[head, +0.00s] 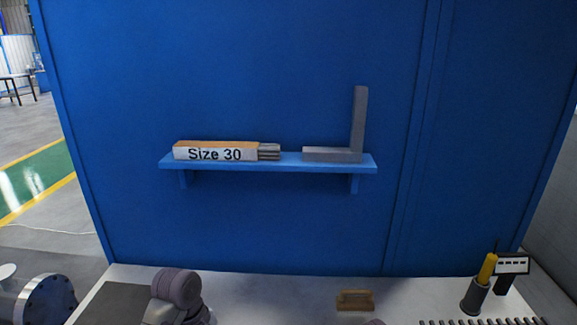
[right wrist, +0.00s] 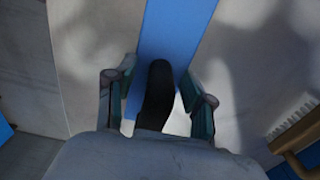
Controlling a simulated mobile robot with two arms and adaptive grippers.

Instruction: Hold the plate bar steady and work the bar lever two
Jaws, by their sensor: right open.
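My right gripper (right wrist: 160,88) is open in the right wrist view, one finger on each side. A dark bar with a rounded end (right wrist: 157,88) lies between the two fingers in that picture, with visible gaps to both. I cannot tell whether it is the bar lever, and its lower part is hidden by the gripper body. I cannot make out the plate bar in either view. A grey metal flange with bolt holes (head: 48,300) is cut off at the lower left of the head view. My left gripper is not in view.
A blue shelf (head: 230,166) holds a "Size 30" box (head: 215,152) and a grey L-shaped square (head: 358,120). Below, a pale table (head: 240,300) carries a small wooden block (head: 354,300) and a cup with a yellow-handled tool (head: 487,268). A brush-like edge (right wrist: 295,127) shows at right.

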